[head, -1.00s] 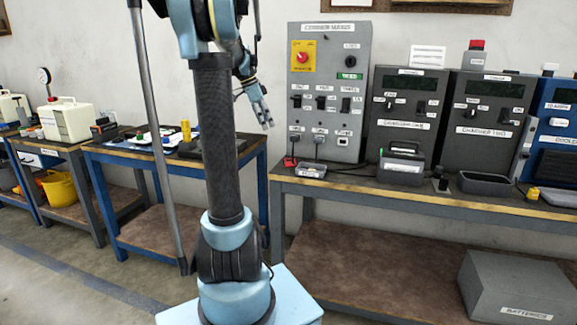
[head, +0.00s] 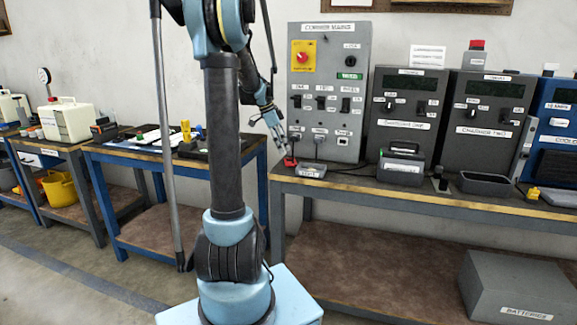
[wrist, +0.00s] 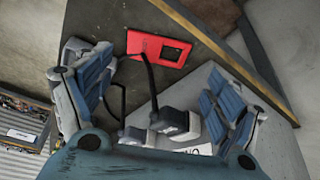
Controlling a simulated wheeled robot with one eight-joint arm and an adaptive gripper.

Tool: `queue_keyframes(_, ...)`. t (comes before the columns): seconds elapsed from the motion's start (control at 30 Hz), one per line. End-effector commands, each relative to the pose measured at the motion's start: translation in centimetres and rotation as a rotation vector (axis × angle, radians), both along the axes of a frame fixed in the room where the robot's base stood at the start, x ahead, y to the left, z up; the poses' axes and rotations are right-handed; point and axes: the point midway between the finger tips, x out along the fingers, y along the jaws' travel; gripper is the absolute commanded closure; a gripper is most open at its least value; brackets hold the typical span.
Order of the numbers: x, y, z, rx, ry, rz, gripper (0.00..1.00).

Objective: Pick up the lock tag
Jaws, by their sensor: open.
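The lock tag (head: 289,162) is a small red piece at the left end of the grey workbench, below the control cabinet. In the wrist view the red tag (wrist: 147,46) is a flat rectangle with a dark window, lying on the bench top. A dark bar or cord runs from it towards my gripper. My gripper (head: 281,141) is open and empty, just above the tag in the head view. In the wrist view the spread fingers of my gripper (wrist: 155,95) frame the space on the near side of the tag, and the tag is not between the fingertips.
The grey cabinet (head: 328,75) stands right behind the tag. A small labelled tray (head: 312,169) sits beside the tag on its right. The bench's yellow-edged front (head: 380,189) runs close by. Chargers (head: 404,100) stand further right. A gap separates this bench from the blue-framed table (head: 120,152).

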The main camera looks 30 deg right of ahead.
Motion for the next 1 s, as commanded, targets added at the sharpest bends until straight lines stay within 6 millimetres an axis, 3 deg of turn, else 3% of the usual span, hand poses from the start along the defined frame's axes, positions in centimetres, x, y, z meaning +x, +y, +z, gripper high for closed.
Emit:
queue_keyframes(0.23, -0.3, -0.5, -1.4, 0.000, 0.000, 0.000, 0.15)
queue_keyframes(0.6, -1.2, -1.7, -5.4, 0.000, 0.000, 0.000, 0.15)
queue_keyframes(0.87, -1.3, -1.8, -5.6, 0.000, 0.000, 0.000, 0.15)
queue_keyframes(1.0, -1.3, -1.8, -5.6, 0.000, 0.000, 0.001, 0.38)
